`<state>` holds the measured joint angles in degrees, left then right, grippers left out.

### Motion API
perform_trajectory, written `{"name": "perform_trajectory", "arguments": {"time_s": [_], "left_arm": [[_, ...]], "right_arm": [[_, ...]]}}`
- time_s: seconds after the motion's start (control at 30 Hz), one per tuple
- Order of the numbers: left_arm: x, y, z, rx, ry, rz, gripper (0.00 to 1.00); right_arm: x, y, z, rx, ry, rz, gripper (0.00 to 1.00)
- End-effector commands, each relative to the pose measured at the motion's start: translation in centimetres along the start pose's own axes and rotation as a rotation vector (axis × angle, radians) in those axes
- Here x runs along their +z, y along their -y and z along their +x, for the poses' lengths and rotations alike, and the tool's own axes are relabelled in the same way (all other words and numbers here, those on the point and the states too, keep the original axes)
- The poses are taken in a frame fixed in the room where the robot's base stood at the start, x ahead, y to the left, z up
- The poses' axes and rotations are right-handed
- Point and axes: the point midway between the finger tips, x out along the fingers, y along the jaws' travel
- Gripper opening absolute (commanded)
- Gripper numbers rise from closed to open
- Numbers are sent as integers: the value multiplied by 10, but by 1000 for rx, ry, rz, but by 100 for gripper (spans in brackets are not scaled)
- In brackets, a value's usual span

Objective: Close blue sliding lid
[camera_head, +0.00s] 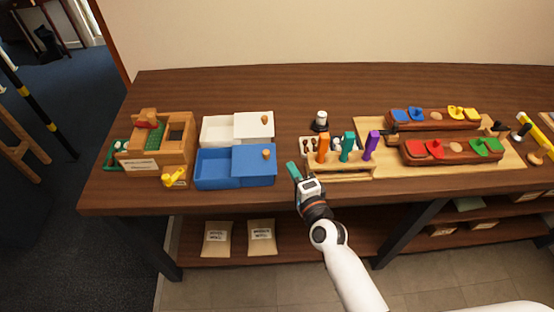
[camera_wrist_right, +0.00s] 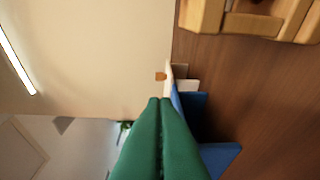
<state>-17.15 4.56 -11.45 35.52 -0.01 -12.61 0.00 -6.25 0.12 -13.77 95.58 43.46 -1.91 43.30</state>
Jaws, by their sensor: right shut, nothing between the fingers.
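The blue box (camera_head: 213,184) stands near the front edge of the table. Its blue sliding lid (camera_head: 252,167), with a wooden knob (camera_head: 266,153), covers the right part, and the left part is open, showing the inside. My right gripper (camera_head: 293,172) has green fingers and is just right of the lid, apart from it as far as I can tell. Its fingers are together and empty, as the right wrist view also shows (camera_wrist_right: 160,112). Blue parts of the box or lid (camera_wrist_right: 190,105) show there beyond the fingers, partly hidden by them. My left gripper is not in view.
A white box (camera_head: 215,130) with a part-open lid stands right behind the blue one. A wooden box with a yellow handle (camera_head: 175,177) is to the left. A wooden rack (camera_head: 345,168) with coloured pegs stands close right of my right gripper.

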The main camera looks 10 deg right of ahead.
Motion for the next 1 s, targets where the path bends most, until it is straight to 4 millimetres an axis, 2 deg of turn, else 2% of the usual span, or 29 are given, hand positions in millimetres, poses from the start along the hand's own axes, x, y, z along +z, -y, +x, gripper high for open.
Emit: {"name": "perform_trajectory", "arguments": {"time_s": [0.03,0.1,0.3,0.83,1.0], "left_arm": [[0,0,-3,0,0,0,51],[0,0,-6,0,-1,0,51],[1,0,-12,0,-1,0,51],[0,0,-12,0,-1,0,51],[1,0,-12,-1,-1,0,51]], "right_arm": [[0,-2,12,2,0,-1,0],[-4,-2,23,0,0,2,0],[-23,-1,40,-1,0,0,0],[-29,1,45,-1,1,-1,0],[-38,0,48,-1,0,2,0]]}}
